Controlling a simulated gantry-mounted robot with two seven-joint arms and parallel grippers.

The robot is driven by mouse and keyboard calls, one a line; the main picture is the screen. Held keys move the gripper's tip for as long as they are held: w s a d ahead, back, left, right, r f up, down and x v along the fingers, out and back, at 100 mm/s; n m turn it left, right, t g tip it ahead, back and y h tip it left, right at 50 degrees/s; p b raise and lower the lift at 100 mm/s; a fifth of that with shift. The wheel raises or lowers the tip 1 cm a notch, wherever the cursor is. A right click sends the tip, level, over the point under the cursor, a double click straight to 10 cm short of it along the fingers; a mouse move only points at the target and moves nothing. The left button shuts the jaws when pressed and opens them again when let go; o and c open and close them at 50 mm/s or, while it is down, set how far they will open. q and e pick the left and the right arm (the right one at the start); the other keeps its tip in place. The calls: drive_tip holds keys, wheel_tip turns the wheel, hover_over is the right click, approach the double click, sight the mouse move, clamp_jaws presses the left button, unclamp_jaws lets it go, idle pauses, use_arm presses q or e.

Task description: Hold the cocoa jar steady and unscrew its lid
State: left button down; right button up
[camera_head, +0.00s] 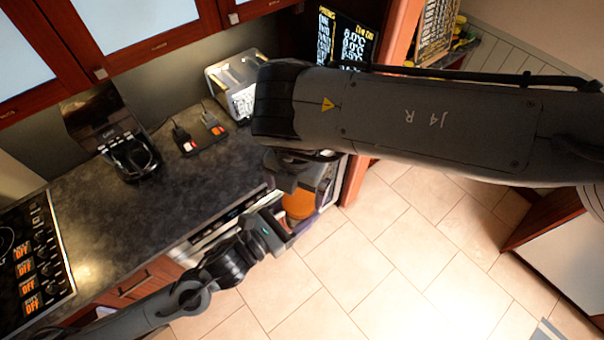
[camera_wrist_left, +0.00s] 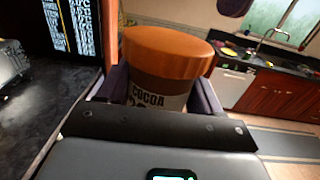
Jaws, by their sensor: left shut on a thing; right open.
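The cocoa jar (camera_wrist_left: 150,98) stands between the fingers of my left gripper (camera_wrist_left: 160,105), which is shut on its body. Its label reads COCOA. The wide orange lid (camera_wrist_left: 167,50) sits on top of the jar. In the head view the orange lid (camera_head: 299,204) shows beside my left gripper (camera_head: 283,226), just off the counter's front edge. My right gripper (camera_head: 292,176) is above the jar, partly hidden under its own arm link. A dark finger (camera_wrist_left: 234,7) shows above and right of the lid in the left wrist view, apart from it. The right gripper is open.
A stove (camera_head: 30,255) is at the left. The tiled floor (camera_head: 390,260) in front is open. My right arm covers much of the upper right.

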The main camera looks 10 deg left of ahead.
sight(301, 201)
drive_tip(key=m, duration=0.6)
drive_tip(key=shift+d+r+m, duration=0.25)
drive_tip(key=shift+m, duration=0.15)
drive_tip(key=m, duration=0.4)
drive_tip(key=shift+w+d+r, duration=0.1)
drive_tip(key=shift+d+r, duration=0.05)
drive_tip(key=shift+r, duration=0.15)
drive_tip(key=m, duration=0.4)
drive_tip(key=r+m, duration=0.1)
drive_tip(key=m, duration=0.1)
drive_tip(key=shift+d+m, duration=0.15)
drive_tip(key=shift+m, duration=0.15)
drive_tip(key=m, duration=0.4)
drive_tip(key=shift+w+d+r+g, duration=0.15)
drive_tip(key=shift+r+g, duration=0.15)
drive_tip(key=shift+r, duration=0.05)
drive_tip(key=shift+w+r+m, duration=0.1)
drive_tip(key=shift+r+m, duration=0.1)
drive_tip(key=shift+m, duration=0.7)
drive_tip(key=shift+s+a+f, duration=0.1)
drive_tip(key=shift+f, duration=1.8)
drive_tip(key=shift+s+a+f, duration=0.1)
drive_tip(key=shift+f, duration=1.75)
